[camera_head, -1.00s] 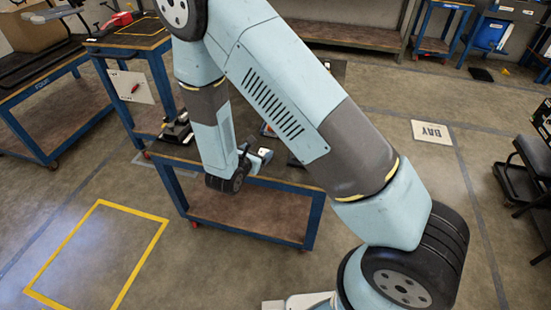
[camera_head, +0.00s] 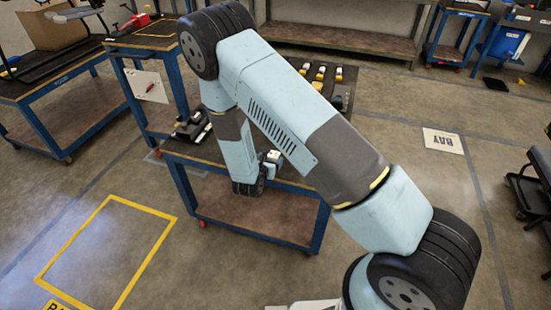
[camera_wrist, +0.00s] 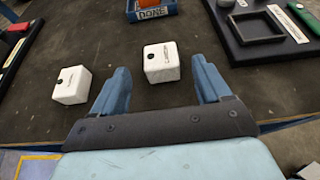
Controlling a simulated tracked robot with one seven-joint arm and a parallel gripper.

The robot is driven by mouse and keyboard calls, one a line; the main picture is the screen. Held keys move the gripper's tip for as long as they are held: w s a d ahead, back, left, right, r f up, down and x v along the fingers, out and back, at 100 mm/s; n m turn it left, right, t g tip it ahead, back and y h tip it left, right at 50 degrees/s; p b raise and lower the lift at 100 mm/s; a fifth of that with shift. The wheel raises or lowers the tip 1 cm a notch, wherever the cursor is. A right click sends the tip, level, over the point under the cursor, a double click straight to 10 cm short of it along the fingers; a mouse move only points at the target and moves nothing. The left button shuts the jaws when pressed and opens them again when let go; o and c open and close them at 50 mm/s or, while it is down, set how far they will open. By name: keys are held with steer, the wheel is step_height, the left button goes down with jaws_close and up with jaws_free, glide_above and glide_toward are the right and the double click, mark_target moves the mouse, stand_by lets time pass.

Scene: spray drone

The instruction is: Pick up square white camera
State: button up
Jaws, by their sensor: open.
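Two small white box-shaped units lie on the dark bench top (camera_wrist: 120,120) in the wrist view. One white unit (camera_wrist: 161,66), with a dark round spot and small dark print, is ahead of my gripper (camera_wrist: 160,72), between the lines of its two blue fingers. The other white unit (camera_wrist: 72,86), also with a dark spot, lies outside the left finger. I cannot tell for sure which is the square white camera. My gripper is open, with nothing clasped. In the head view my arm hides much of the bench.
A black tray (camera_wrist: 238,48) with a square frame lies at right. Another dark board (camera_wrist: 14,62) is at left. The bench's front edge runs below my gripper.

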mark_target(272, 158)
steer(key=shift+x, duration=2.65)
steer(key=shift+s+d+f, duration=0.1)
steer(key=c, duration=1.1)
steer(key=shift+o, duration=0.2)
